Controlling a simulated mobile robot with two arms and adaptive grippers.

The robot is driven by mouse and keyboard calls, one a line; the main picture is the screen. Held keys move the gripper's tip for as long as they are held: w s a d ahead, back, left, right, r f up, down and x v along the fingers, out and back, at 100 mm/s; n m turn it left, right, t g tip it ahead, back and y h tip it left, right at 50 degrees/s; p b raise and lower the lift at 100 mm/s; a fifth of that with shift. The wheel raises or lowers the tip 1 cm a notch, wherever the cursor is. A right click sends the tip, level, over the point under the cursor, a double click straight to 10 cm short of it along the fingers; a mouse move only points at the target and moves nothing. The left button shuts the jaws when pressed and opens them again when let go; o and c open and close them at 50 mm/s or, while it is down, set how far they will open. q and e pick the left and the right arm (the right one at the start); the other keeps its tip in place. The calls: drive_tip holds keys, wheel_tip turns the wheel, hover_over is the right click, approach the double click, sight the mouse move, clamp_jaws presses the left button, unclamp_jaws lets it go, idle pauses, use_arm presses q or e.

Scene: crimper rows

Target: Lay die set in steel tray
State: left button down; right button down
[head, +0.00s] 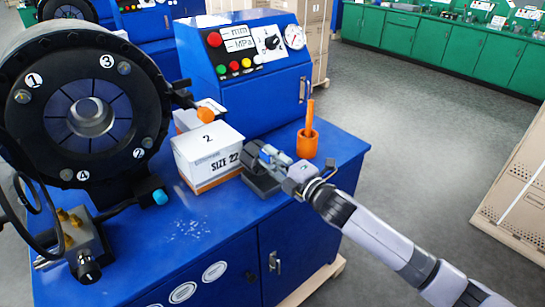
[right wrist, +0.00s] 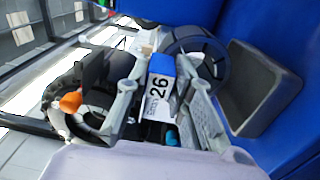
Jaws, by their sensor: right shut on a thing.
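The die set (head: 250,154) is a dark grey segmented ring at the end of my right gripper (head: 271,160). It also shows in the right wrist view (right wrist: 222,60) beyond the fingers of my right gripper (right wrist: 160,85). The gripper is shut on it; the exact contact is partly hidden. The steel tray (head: 262,188) is a small dark grey tray on the blue bench, just below the gripper. In the right wrist view the tray (right wrist: 275,85) lies right of the ring. Whether the ring touches the tray I cannot tell. My left gripper is not in view.
A white SIZE 22 box (head: 208,158) stands close left of the tray. An orange cup (head: 307,144) with a handled tool stands behind right. The black crimper head (head: 60,105) fills the left. A blue control cabinet (head: 250,75) stands behind. The bench front is clear.

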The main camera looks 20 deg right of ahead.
drive_tip(key=shift+f+b, duration=0.95)
drive_tip(key=shift+f, duration=0.15)
idle(0.3)
drive_tip(key=c, duration=1.4)
unclamp_jaws()
drive_tip(key=shift+s, duration=0.15)
drive_tip(key=shift+o, duration=0.4)
drive_tip(key=shift+f, duration=0.15)
drive_tip(key=shift+f, duration=0.45)
drive_tip(key=v, duration=1.2)
drive_tip(key=shift+r, duration=0.4)
